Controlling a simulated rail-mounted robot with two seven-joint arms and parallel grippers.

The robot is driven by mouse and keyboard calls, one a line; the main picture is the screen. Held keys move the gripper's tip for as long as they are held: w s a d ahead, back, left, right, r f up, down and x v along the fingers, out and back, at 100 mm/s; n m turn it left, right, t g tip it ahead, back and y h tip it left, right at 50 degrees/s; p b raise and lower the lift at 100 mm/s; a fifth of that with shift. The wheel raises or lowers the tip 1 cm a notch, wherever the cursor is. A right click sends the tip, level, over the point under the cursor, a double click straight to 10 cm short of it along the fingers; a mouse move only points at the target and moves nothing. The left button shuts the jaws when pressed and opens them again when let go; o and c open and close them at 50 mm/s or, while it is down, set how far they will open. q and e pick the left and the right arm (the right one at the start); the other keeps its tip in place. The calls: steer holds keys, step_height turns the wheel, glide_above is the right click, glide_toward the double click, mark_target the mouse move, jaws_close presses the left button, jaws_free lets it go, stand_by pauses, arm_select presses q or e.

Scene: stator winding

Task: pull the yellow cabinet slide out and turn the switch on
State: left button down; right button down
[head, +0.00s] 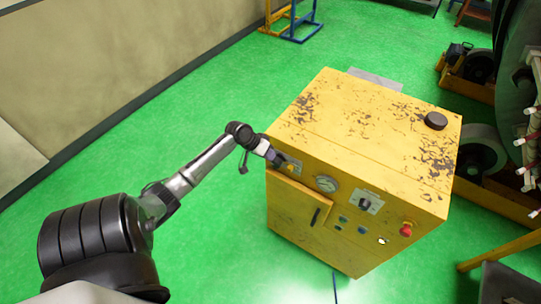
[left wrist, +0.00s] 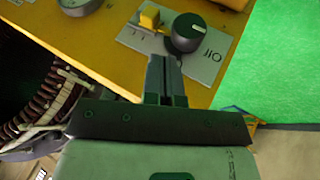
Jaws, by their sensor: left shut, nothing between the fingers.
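The yellow cabinet (head: 350,125) stands on the green floor, its paint worn. My left gripper (head: 274,157) is at the upper left corner of its front panel. In the left wrist view my left gripper (left wrist: 164,62) is shut and empty, its tips just below the dark round switch knob (left wrist: 187,33). I cannot tell whether they touch it. The knob has a white line and sits on a pale plate (left wrist: 203,68) with lettering like "Off". A small yellow block, probably the slide (left wrist: 150,17), stands beside the knob on the plate. My right gripper is not in view.
The cabinet front also has a gauge (head: 327,184), a second dark knob (head: 365,203), a red button (head: 406,230) and a door handle (head: 315,217). A dark cap (head: 436,121) sits on top. Machinery stands at the right. Floor at the left is clear.

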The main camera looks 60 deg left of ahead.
mark_target(289, 168)
arm_select(q)
steer(key=x, duration=0.6)
steer(key=shift+w+d, duration=0.1)
steer(key=shift+x, duration=0.8)
steer(key=shift+w+d+r+p, duration=0.15)
steer(key=shift+w+d+p, duration=0.3)
steer(key=shift+d+p, duration=0.35)
steer(key=shift+w+d, duration=0.1)
steer(key=shift+d, duration=0.05)
